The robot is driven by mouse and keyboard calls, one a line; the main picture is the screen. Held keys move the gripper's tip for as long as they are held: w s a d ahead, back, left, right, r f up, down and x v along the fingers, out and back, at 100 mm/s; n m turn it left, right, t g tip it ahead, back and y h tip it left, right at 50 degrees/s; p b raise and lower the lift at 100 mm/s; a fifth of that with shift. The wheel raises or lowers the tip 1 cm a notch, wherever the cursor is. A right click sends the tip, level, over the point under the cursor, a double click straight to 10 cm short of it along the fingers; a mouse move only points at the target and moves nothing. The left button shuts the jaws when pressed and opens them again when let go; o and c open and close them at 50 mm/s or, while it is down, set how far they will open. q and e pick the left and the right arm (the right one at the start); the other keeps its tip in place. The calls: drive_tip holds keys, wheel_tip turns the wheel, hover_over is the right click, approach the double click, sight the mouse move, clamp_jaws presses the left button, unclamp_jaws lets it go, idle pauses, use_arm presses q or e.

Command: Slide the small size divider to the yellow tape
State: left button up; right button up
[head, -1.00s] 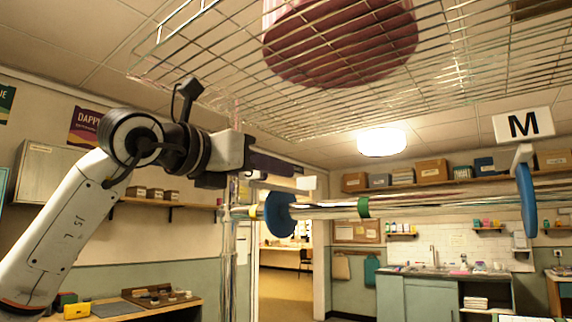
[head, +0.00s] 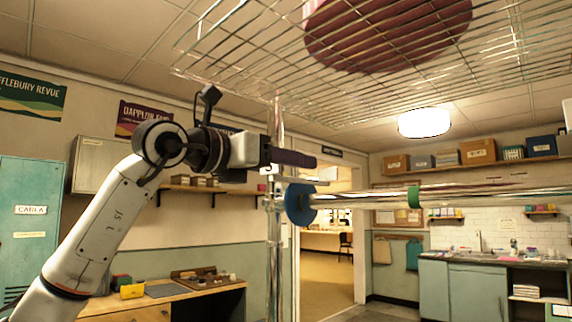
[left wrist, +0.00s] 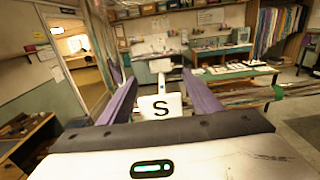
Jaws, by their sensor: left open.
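The small size divider is a blue disc (head: 301,205) hanging on the clear rail near its left end. Its white tag marked S (left wrist: 160,107) shows in the left wrist view, between my two purple fingers with gaps at both sides. My left gripper (head: 312,161) is open, just above the blue disc, and also shows in the left wrist view (left wrist: 152,72). A green tape band (head: 414,197) is around the rail to the right of the disc. I cannot make out yellow tape clearly. My right gripper is not in view.
A wire shelf (head: 330,60) with a dark red round item on it hangs above the rail. An upright post (head: 275,250) stands at the rail's left end. A bench (head: 190,292) is below left. The rail is clear between disc and green band.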

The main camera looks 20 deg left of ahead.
use_arm(q)
drive_tip(key=shift+s+a+f, duration=0.1)
drive_tip(key=shift+s+a, duration=0.05)
drive_tip(key=shift+s, duration=0.35)
drive_tip(key=b+v, duration=0.2)
drive_tip(key=v, duration=0.7)
drive_tip(key=shift+b, duration=0.3)
drive_tip(key=shift+s, duration=0.1)
